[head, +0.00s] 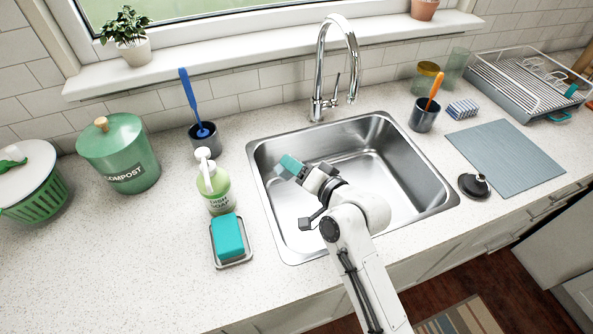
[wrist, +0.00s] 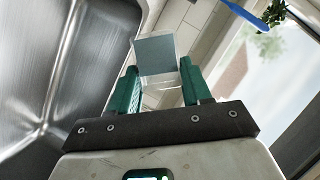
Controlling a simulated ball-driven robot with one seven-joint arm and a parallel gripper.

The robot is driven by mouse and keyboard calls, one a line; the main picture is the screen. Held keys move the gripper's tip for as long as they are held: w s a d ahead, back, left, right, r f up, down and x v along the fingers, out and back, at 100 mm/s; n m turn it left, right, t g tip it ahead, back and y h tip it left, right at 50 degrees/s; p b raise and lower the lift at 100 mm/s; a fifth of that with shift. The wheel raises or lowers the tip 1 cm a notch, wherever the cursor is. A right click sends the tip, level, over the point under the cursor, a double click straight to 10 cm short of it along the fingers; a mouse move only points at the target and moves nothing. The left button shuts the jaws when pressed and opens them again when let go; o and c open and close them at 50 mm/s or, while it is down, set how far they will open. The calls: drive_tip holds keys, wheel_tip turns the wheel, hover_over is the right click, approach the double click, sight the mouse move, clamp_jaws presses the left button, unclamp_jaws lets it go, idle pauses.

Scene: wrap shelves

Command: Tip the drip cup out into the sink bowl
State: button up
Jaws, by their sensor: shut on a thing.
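My gripper (head: 287,168) is over the left part of the steel sink bowl (head: 400,165), with its teal fingers near the left rim. In the wrist view my gripper (wrist: 160,88) has its two green fingers shut on a small clear, grey-faced square cup (wrist: 155,52), which I take for the drip cup. The cup sticks out beyond the fingertips, and its lower part is partly hidden between them. In the head view the cup is too small and too covered to make out clearly. I cannot tell whether anything is in it or how far it is tilted.
A chrome faucet (head: 320,75) stands behind the bowl. A soap bottle (head: 214,190) and a teal sponge (head: 228,237) on a dish stand left of it. A black stopper (head: 474,185) and grey mat (head: 507,160) lie right. The front-left counter is clear.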

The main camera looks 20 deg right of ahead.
drive_tip(key=m+t+b, duration=0.1)
drive_tip(key=m+b, duration=0.1)
drive_tip(key=m, duration=0.1)
drive_tip(key=d+m+t+y+b, duration=0.1)
drive_tip(key=m+b, duration=0.1)
drive_tip(key=m, duration=0.1)
drive_tip(key=d+m+t+y+b, duration=0.1)
drive_tip(key=m+b, duration=0.1)
drive_tip(key=m, duration=0.1)
drive_tip(key=shift+r+m+b, duration=0.1)
drive_tip(key=shift+m+b, duration=0.2)
drive_tip(key=shift+b, duration=0.05)
idle(1.8)
drive_tip(key=shift+a+r+n+g+h+p, duration=0.35)
drive_tip(key=shift+n+g+h+p, duration=0.4)
drive_tip(key=shift+n+p, duration=1.4)
drive_tip(key=shift+a+r+n+g+h+p, duration=0.2)
drive_tip(key=shift+a+n+g+h+p, duration=0.5)
drive_tip(key=shift+n+p, duration=1.45)
drive_tip(key=shift+a+r+n+g+h+p, duration=0.25)
drive_tip(key=shift+n+h+p, duration=0.95)
drive_tip(key=shift+n, duration=1.7)
drive_tip(key=shift+d, duration=0.15)
